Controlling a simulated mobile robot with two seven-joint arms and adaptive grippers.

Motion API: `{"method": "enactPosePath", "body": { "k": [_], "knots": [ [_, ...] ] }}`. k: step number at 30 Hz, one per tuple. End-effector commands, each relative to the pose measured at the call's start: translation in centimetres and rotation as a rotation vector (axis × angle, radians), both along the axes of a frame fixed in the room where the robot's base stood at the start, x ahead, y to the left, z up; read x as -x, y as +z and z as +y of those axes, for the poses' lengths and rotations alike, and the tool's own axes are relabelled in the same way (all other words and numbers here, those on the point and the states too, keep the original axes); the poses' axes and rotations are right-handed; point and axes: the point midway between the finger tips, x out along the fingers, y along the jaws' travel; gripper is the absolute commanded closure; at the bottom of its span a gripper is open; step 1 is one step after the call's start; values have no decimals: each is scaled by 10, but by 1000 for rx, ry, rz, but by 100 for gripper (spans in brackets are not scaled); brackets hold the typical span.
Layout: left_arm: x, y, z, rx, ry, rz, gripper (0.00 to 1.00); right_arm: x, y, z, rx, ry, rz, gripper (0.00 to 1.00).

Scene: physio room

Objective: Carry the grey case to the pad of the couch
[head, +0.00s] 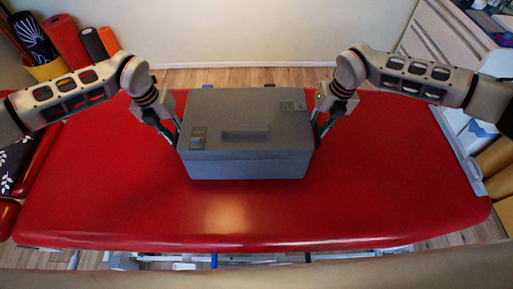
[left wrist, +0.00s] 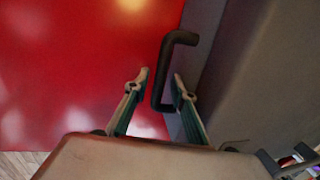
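The grey case (head: 248,165) is upright over the middle of the red pad of the couch (head: 400,200), lid up. I cannot tell whether its base touches the pad. My left gripper (head: 173,140) is at the case's left side. In the left wrist view, its two fingers (left wrist: 161,80) stand apart on either side of the dark side handle (left wrist: 158,75), with a gap visible. My right gripper (head: 317,132) is at the case's right side; its fingertips and any handle there are mostly hidden.
Rolled mats (head: 66,40) stand in a yellow bin (head: 48,69) at the back left. A white drawer cabinet (head: 435,40) stands at the right. The pad is bare in front of the case and to both sides. A wall lies behind the couch.

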Motion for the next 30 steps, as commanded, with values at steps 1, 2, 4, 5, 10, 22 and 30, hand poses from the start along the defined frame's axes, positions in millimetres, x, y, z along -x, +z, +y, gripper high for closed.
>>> {"method": "enactPosePath", "body": {
  "k": [1,2,4,5,10,22,30],
  "knots": [
    [0,1,-1,1,-1,-1,74,0,0,1,-1,1,-1,74],
    [0,1,-1,1,-1,-1,74,0,0,1,-2,1,-1,74],
    [0,1,-1,1,-1,-1,74,0,1,1,-2,1,-1,74],
    [0,2,-1,1,-1,-1,74,0,1,1,-2,2,-1,74],
    [-1,17,3,1,0,-2,74,0,1,1,-2,2,-1,74],
    [1,69,13,0,0,-1,74,0,1,1,-2,1,-1,74],
    [2,79,15,0,-1,0,74,-1,10,-1,-3,1,-4,74]
  ]
}}
